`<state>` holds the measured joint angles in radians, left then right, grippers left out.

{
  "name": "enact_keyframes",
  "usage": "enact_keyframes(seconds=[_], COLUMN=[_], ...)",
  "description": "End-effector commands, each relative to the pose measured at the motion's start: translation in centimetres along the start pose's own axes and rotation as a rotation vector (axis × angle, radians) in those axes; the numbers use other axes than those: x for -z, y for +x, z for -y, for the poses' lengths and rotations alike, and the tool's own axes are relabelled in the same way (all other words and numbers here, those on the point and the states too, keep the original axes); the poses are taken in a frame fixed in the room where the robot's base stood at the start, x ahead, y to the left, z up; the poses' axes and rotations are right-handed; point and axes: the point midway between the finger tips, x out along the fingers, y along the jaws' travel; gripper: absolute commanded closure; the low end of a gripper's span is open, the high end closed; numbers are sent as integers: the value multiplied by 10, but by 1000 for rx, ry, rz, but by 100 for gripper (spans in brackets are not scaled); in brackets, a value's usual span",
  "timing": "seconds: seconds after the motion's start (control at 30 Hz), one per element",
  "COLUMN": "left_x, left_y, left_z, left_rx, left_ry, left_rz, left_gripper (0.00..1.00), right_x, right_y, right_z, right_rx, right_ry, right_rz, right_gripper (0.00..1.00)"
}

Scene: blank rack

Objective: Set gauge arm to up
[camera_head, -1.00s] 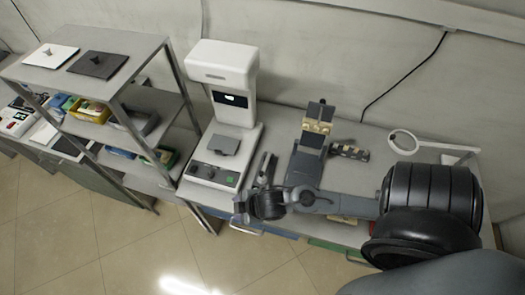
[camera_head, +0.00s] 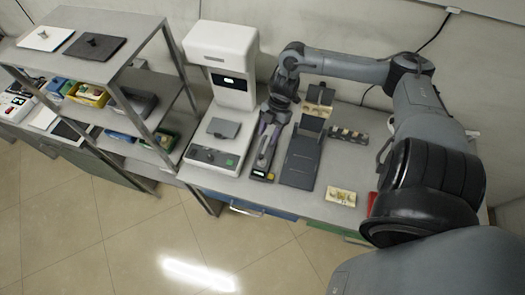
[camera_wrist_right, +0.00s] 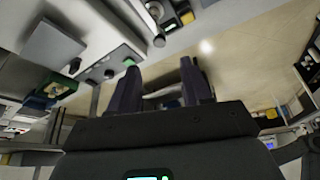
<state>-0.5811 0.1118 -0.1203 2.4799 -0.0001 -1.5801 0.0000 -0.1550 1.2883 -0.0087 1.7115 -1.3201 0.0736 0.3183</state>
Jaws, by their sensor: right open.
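A narrow dark device, which I take to be the gauge (camera_head: 262,175), stands on the bench between the white machine and a grey stand. My left gripper is not in view.
The white machine (camera_head: 222,65) with a green button stands close on the left. The grey stand (camera_head: 302,160) is close on the right. A metal shelf (camera_head: 88,22) stands at left.

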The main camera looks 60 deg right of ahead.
Motion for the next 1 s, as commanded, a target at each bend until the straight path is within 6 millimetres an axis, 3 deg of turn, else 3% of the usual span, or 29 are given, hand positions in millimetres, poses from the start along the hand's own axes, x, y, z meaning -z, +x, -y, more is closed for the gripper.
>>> enact_keyframes(seconds=[0.5, 0.7, 1.0], left_x=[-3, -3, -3], left_y=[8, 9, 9], left_z=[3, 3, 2], left_rx=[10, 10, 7], left_ry=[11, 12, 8], left_rz=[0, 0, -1], left_gripper=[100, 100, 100], right_x=[1, 1, 1], right_y=[79, 92, 94], right_z=[-1, 0, 0], right_rx=[-3, -2, -2], right_ry=[-2, -2, -3], right_rz=[-2, 0, 0], right_gripper=[52, 52, 52])
